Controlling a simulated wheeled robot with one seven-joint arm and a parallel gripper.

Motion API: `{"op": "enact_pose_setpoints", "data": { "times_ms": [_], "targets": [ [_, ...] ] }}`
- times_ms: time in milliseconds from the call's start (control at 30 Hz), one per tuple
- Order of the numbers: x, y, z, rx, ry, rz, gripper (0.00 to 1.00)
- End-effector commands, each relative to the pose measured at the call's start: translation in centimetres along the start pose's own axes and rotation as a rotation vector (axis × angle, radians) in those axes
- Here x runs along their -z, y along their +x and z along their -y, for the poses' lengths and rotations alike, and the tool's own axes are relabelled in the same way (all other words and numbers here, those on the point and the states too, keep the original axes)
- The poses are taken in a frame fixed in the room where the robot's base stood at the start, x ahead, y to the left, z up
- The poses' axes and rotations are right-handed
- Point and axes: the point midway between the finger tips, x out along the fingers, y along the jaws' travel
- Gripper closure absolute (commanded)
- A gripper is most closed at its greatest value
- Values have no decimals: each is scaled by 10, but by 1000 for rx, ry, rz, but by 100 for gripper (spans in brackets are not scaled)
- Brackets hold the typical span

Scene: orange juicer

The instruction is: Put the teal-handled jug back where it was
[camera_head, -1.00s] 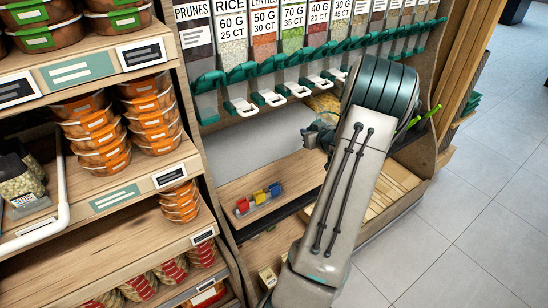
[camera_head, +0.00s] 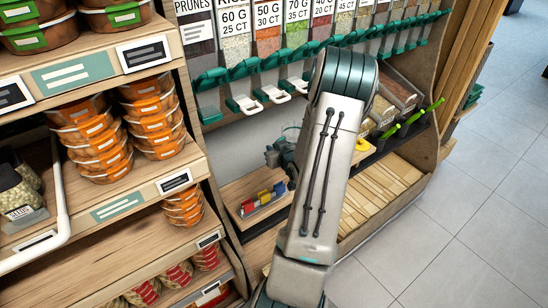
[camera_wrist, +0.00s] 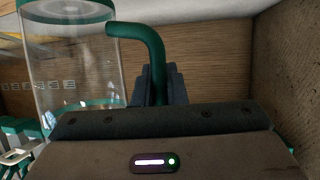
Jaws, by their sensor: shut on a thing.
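The jug (camera_wrist: 80,65) is a clear cylinder with teal rims and a teal handle (camera_wrist: 155,50). It fills the left of the wrist view, and its lower part is hidden behind my gripper's body. My gripper (camera_wrist: 162,85) is shut on the handle, with the clear body to the left of the fingers. In the head view my gripper (camera_head: 284,152) is left of my arm, in front of the grey back panel and above the wooden shelf. The jug is faint there and mostly hidden by my wrist. I cannot tell whether it touches anything.
A small holder with red, yellow and blue pieces (camera_head: 263,197) sits on the wooden shelf (camera_head: 238,188) below. Teal-spouted dispensers (camera_head: 245,85) hang above. Stacked orange tubs (camera_head: 100,142) fill the shelves at left. Bins with green-handled scoops (camera_head: 405,120) stand right of my arm.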

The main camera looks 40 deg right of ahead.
Motion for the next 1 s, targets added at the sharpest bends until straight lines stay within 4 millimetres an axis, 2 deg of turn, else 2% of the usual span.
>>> {"op": "enact_pose_setpoints", "data": {
  "times_ms": [333, 800, 833, 900, 1000],
  "targets": [
    [-33, 14, 3, 2, 0, 2, 100],
    [-41, 17, 3, 2, -2, 0, 100],
    [-41, 17, 3, 2, -1, 0, 86],
    [-40, 17, 3, 2, -1, 0, 66],
    [-40, 17, 3, 2, -1, 0, 66]
  ]
}}
